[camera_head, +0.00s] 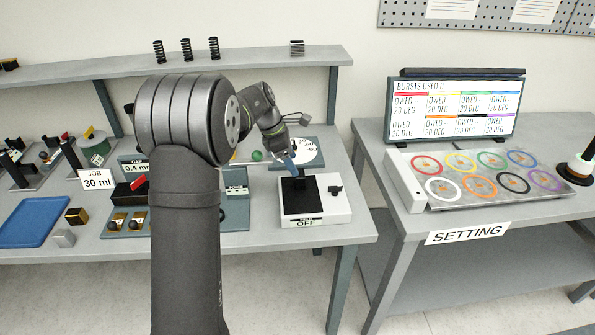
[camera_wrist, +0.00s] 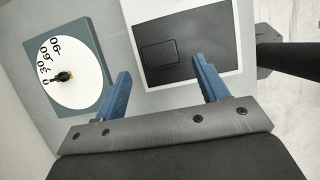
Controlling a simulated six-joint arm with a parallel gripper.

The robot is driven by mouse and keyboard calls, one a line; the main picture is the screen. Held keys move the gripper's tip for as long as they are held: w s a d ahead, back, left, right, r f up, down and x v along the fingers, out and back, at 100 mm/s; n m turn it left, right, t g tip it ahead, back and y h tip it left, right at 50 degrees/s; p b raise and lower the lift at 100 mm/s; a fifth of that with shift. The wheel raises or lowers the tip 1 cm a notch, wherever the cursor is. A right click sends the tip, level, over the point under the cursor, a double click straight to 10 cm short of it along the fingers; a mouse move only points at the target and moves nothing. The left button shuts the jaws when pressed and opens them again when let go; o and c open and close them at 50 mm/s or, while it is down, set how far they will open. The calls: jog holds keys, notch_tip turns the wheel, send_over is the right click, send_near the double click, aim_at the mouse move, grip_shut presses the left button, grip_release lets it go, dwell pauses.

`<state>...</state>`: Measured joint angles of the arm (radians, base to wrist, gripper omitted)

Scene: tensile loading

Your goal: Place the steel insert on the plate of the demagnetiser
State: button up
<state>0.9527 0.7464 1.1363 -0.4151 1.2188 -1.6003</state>
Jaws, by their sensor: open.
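The demagnetiser (camera_head: 333,212) is a white box at the bench's right end, with a black plate (camera_head: 307,207) on top and an OFF label in front. Its plate (camera_wrist: 215,32) also shows in the wrist view, with a thin-edged dark rectangle (camera_wrist: 158,51) on it; I cannot tell whether this is a block or a marking. My gripper (camera_head: 290,166) is above the plate; in the wrist view its blue fingers (camera_wrist: 160,68) are apart with nothing visibly held. I cannot surely identify the steel insert; a small silvery block (camera_head: 63,238) lies at the bench's front left.
A white dial (camera_head: 306,152) is behind the demagnetiser, and a black knob (camera_head: 335,190) is on its right side. A screen (camera_head: 455,108) and coloured rings (camera_head: 492,160) are on the right table.

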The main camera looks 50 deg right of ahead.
aim_at(302, 173)
jog(key=v, duration=0.5)
jog(key=shift+r, duration=0.3)
jog(key=x, duration=1.2)
jog(key=shift+a+f, duration=0.1)
jog(key=shift+f, duration=0.05)
notch_tip(302, 173, up, 2)
jog(key=shift+w+r, duration=0.1)
jog(key=shift+r, duration=0.95)
